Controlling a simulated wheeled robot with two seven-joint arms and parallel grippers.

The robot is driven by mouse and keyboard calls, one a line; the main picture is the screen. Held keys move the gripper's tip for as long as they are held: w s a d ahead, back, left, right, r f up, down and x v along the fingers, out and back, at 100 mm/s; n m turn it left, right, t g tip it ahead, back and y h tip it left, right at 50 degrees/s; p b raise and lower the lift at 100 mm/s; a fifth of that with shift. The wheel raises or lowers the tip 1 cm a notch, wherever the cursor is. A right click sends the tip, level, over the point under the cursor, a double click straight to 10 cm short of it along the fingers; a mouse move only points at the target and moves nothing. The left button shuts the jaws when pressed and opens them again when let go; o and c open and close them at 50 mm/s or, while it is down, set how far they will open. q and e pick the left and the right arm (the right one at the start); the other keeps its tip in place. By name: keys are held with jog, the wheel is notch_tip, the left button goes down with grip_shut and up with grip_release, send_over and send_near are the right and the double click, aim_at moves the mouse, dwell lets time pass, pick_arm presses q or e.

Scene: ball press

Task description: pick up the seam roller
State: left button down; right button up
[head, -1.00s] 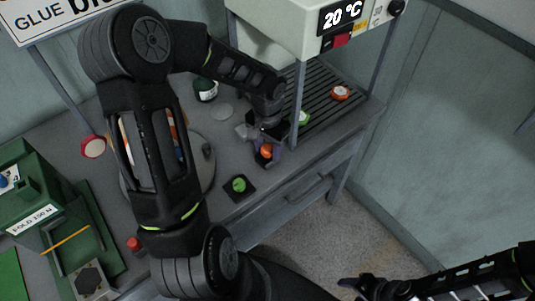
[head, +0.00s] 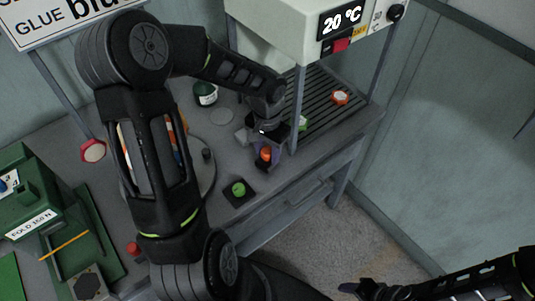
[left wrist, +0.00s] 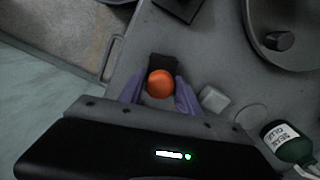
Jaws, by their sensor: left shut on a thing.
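The seam roller (head: 265,154), which I take to be the orange-topped piece, is at the table's front edge. In the left wrist view its round orange top (left wrist: 160,83) sits between two purple fingertips, with a dark square pad behind it. My left gripper (head: 266,150) is over it, shut on it. The lower part of the roller is hidden by its top and the fingers. Whether it is clear of the pad I cannot tell. My right gripper (head: 362,289) is at the bottom right, away from the table; its jaws are not clear.
A green knob on a dark pad (head: 239,188) is to the left. A pale block (left wrist: 213,98) lies close beside the gripper. A glue bottle (head: 205,93) stands behind. The press post (head: 297,108) and slatted rack are close on the right. A round turntable (left wrist: 283,45) is nearby.

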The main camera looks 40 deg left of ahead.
aim_at(267, 151)
pick_arm(q)
notch_tip(267, 151, up, 9)
jog(key=shift+r+b, duration=0.15)
jog(key=shift+b, duration=0.3)
pick_arm(e)
jog(key=shift+f, duration=0.4)
dwell(0.3)
